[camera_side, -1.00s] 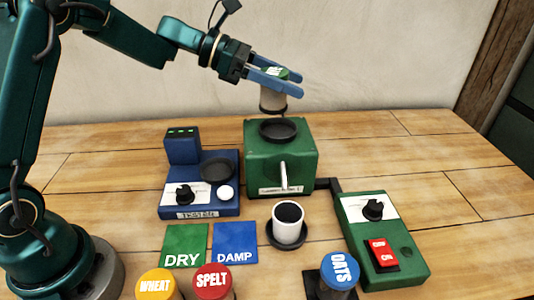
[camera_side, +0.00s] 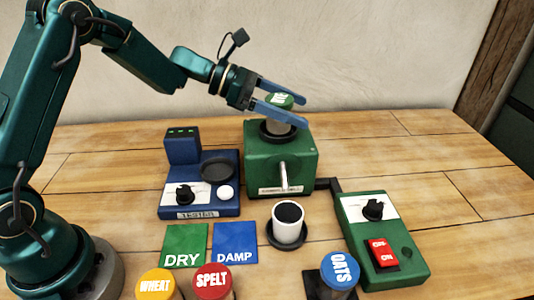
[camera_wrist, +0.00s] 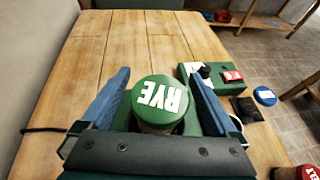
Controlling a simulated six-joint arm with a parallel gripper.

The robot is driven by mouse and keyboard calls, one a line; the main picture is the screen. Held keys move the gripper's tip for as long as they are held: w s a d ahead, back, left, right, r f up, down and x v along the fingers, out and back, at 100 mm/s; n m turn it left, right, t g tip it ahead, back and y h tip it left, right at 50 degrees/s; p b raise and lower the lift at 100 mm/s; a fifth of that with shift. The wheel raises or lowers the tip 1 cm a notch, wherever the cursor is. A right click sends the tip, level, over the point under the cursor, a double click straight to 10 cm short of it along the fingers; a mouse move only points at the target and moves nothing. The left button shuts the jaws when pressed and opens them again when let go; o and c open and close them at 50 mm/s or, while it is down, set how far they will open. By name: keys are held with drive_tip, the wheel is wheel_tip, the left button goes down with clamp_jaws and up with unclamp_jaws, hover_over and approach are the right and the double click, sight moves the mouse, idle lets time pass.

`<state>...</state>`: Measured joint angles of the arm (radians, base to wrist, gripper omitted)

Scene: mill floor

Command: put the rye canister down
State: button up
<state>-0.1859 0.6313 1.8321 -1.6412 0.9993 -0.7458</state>
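The rye canister (camera_side: 279,116) has a green lid marked RYE and stands upright at the black ring (camera_side: 264,137) on top of the green mill (camera_side: 260,165). Its lower end is partly hidden by a finger and the ring. My gripper (camera_side: 308,113) has its two blue fingers on either side of the canister. In the wrist view the green lid (camera_wrist: 160,102) lies between the fingers, with a gap showing on each side, so the gripper looks open.
A blue tester (camera_side: 205,200) stands left of the mill. A white cup (camera_side: 289,226) sits in front. A green switch box (camera_side: 395,255) is at right. DRY (camera_side: 184,243) and DAMP (camera_side: 235,240) mats and wheat (camera_side: 155,283), spelt (camera_side: 212,280) and oats (camera_side: 340,268) canisters are nearer.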

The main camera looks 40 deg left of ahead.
drive_tip(key=shift+r, duration=0.15)
drive_tip(key=shift+s+a+r, duration=0.15)
drive_tip(key=shift+a, duration=0.2)
drive_tip(key=v, duration=1.1)
drive_tip(key=s+d+f+m+g+y, duration=0.2)
drive_tip(key=s+d+m+g+y, duration=0.45)
drive_tip(key=s+m, duration=0.7)
drive_tip(key=s+a+f+m+t+y, duration=0.2)
drive_tip(key=s+a+m+t+y, duration=0.1)
drive_tip(key=s+m, duration=0.5)
drive_tip(key=m+t+y, duration=0.1)
drive_tip(key=m, duration=0.2)
drive_tip(key=shift+a+f, duration=0.2)
